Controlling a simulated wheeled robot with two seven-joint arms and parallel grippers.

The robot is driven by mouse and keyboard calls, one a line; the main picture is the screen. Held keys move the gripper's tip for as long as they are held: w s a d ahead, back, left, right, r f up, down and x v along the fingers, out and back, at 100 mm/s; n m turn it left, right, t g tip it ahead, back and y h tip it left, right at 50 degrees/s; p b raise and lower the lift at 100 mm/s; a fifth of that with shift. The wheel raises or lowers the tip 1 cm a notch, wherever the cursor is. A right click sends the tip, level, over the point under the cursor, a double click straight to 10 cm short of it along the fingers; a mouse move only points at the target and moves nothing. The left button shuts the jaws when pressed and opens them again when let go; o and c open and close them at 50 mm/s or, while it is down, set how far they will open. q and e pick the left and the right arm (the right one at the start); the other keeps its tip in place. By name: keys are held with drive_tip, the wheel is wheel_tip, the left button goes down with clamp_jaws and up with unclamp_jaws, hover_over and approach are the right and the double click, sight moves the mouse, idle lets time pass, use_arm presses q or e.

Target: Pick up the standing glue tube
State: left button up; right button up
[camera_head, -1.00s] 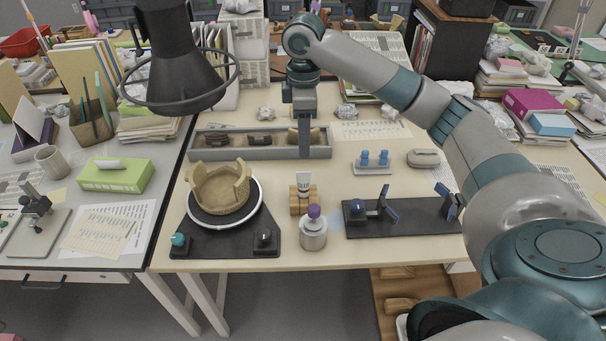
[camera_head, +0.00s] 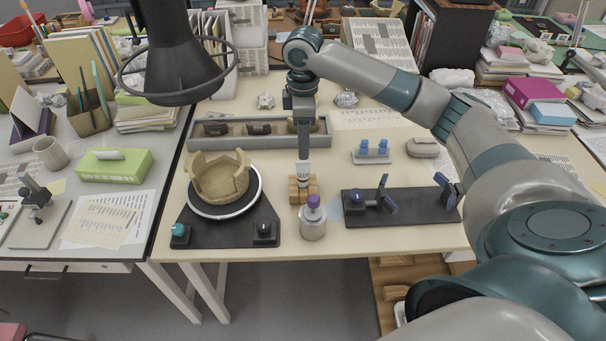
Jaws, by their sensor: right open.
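The glue tube (camera_head: 303,178) is white and stands upright in a small wooden block holder (camera_head: 296,192) near the middle of the table's front part. My right gripper (camera_head: 303,160) points straight down at the tube's upper end. It is open, seen edge-on, and overlaps the top of the tube in the picture. I cannot tell whether its fingers are around the tube or just above it. My left gripper is not in view.
A metal jar with a purple top (camera_head: 313,220) stands just in front of the holder. A turntable (camera_head: 226,213) with a partial clay bowl (camera_head: 220,177) is at left. A black base with blue clamps (camera_head: 420,208) is at right. A grey sherd tray (camera_head: 232,140) lies behind.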

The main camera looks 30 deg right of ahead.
sight(303, 162)
wheel_tip(303, 162, down, 6)
drive_tip(key=shift+f+p, duration=0.2)
drive_tip(key=shift+p, duration=0.3)
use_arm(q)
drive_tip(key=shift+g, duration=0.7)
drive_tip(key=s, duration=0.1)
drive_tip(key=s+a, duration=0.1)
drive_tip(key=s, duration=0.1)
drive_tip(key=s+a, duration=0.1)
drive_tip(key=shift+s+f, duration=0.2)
use_arm(e)
drive_tip(key=shift+f, duration=0.3)
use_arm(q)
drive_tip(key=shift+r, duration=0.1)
